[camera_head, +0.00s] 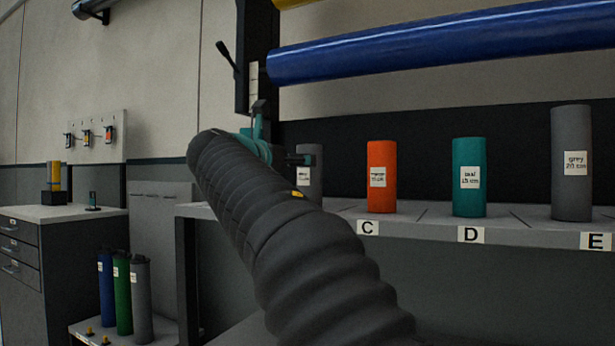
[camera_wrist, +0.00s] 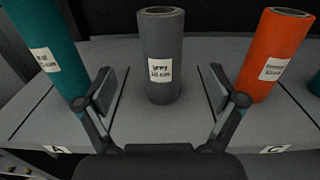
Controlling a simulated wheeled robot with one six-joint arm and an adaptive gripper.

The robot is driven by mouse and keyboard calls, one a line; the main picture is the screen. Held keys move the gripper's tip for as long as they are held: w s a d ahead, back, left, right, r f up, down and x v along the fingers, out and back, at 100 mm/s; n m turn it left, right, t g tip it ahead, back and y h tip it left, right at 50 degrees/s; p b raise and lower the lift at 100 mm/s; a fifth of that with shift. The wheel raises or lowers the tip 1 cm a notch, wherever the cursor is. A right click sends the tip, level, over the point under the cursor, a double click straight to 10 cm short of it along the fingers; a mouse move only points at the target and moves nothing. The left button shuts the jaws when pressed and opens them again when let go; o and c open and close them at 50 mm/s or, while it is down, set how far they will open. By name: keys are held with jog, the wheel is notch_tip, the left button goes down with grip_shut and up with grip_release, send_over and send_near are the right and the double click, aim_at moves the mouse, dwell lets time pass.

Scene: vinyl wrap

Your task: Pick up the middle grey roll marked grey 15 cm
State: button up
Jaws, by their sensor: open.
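The grey roll with a white label (camera_wrist: 161,45) stands upright on the shelf in the wrist view, between a teal roll and an orange roll. Its label reads grey and what looks like 15 cm. In the head view this grey roll (camera_head: 309,185) is partly hidden behind my arm and gripper. My gripper (camera_wrist: 162,88) is open, its two fingers apart on either side of the roll's lower part in the picture, touching nothing that I can see. In the head view my gripper (camera_head: 300,160) shows only in part, in front of the roll.
An orange roll (camera_head: 382,178) stands at C, a teal roll (camera_head: 469,165) at D and a taller grey 20 cm roll (camera_head: 571,190) at E. Another teal roll (camera_wrist: 50,40) stands at A. A long blue roll (camera_head: 440,45) hangs above the shelf. Dark low dividers separate the shelf places.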

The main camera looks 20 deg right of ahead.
aim_at(310, 176)
jog(key=x, duration=0.9)
jog(key=shift+d+r+p, duration=0.25)
jog(key=shift+d+p, duration=0.05)
jog(key=shift+p, duration=0.05)
jog(key=shift+w, duration=0.1)
jog(key=c, duration=1.5)
